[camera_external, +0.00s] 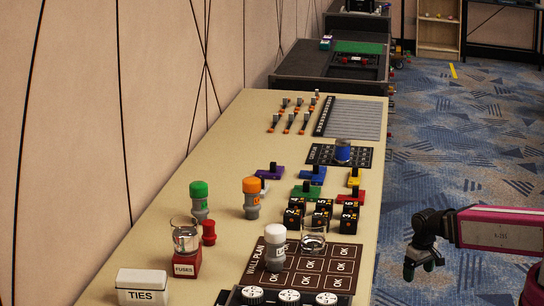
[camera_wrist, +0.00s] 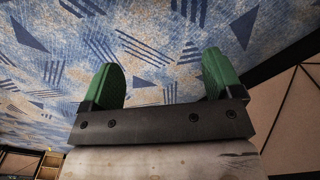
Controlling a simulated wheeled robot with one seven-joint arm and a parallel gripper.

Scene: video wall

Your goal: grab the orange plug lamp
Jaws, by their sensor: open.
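The orange plug lamp (camera_external: 251,197) stands upright on the beige table, with an orange cap over a grey body. A green-capped one (camera_external: 199,200) stands to its left, and a white-capped one (camera_external: 275,246) stands nearer the camera on the brown wall plan board. My gripper (camera_external: 420,268) hangs off the right side of the table over the carpet, well apart from the orange lamp. In the wrist view my gripper (camera_wrist: 165,85) shows two green fingers spread apart with nothing between them, only blue carpet beyond. The orange lamp is not in the wrist view.
The table (camera_external: 150,240) runs along a wall at the left. A glass jar on a red FUSES base (camera_external: 186,264), a small red piece (camera_external: 208,232), black number blocks (camera_external: 322,214), a clear glass (camera_external: 313,240) and a white TIES box (camera_external: 142,286) stand around the lamps.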

